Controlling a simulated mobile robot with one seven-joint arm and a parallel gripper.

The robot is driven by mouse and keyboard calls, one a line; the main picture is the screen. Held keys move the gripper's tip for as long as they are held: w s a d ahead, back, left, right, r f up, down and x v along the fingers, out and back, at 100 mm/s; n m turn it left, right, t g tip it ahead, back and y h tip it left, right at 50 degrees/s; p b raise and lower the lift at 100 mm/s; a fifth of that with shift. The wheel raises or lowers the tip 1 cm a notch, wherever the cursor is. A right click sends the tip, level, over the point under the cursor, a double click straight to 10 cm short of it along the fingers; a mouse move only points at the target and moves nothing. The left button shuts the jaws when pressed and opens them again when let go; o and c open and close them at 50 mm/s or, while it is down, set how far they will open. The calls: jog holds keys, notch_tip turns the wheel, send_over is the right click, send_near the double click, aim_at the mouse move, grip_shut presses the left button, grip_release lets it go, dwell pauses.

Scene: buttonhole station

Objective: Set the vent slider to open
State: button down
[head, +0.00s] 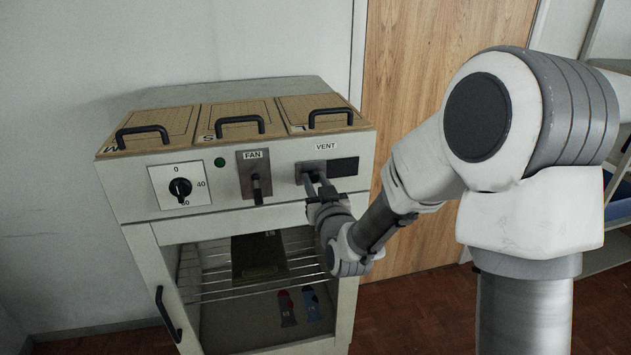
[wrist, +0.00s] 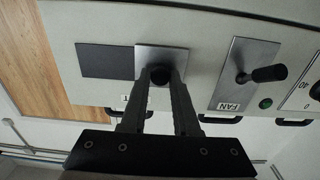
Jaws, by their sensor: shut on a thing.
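The vent slider is a grey metal plate (head: 309,170) with a dark knob, under the VENT label (head: 326,147) on the cabinet front. A dark rectangular panel (head: 343,167) lies just right of the plate in the head view. In the wrist view, which is upside down, the plate (wrist: 175,60) and dark panel (wrist: 106,60) sit side by side, with the dark knob (wrist: 160,75) between my fingertips. My gripper (head: 316,180) is shut on the knob, its two fingers (wrist: 160,78) on either side of it. The fingers hide part of the knob and plate.
Left of the vent are the FAN lever (head: 257,188) on its plate, a green lamp (head: 219,162) and a dial (head: 180,188). Black-handled lids (head: 236,116) line the cabinet top. Below is a glass door with a handle (head: 168,314). A wooden door (head: 415,70) stands behind.

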jog(key=d+b, duration=0.1)
jog(key=d, duration=0.1)
jog(key=w+d+b, duration=0.1)
jog(key=d, duration=0.1)
jog(key=w+d+b, duration=0.1)
jog(key=d+b, duration=0.1)
jog(key=shift+d, duration=0.4)
jog(key=shift+w+d+r, duration=0.1)
jog(key=shift+d+r, duration=0.05)
jog(key=shift+d, duration=0.05)
jog(key=c, duration=0.7)
grip_release()
jog(key=shift+d, duration=0.1)
